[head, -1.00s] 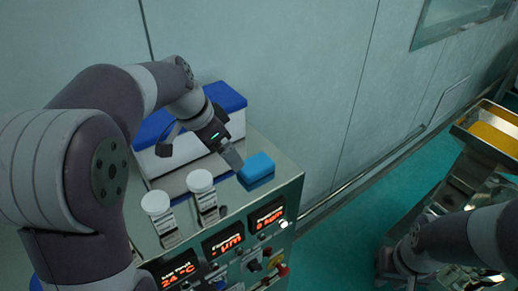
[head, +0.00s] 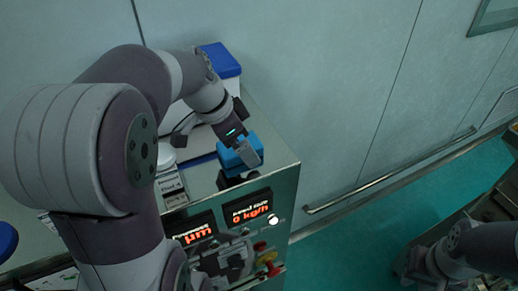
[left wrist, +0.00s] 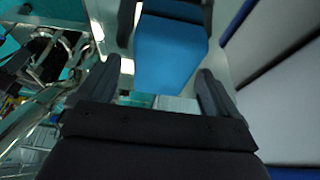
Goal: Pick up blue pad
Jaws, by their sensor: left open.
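The blue pad (head: 232,157) lies on the top of the steel machine, near its right edge, partly hidden by my left gripper. My left gripper (head: 248,158) points down at the pad. In the left wrist view the blue pad (left wrist: 170,52) shows between the open dark fingers of my left gripper (left wrist: 167,18), with a finger on either side. I cannot tell whether the fingers touch it. My right gripper (head: 416,262) is low at the right, away from the machine, dark and too unclear to tell its jaws.
A white box with a blue lid (head: 221,60) stands behind the pad, by the wall. The machine front has lit displays (head: 247,207) and knobs.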

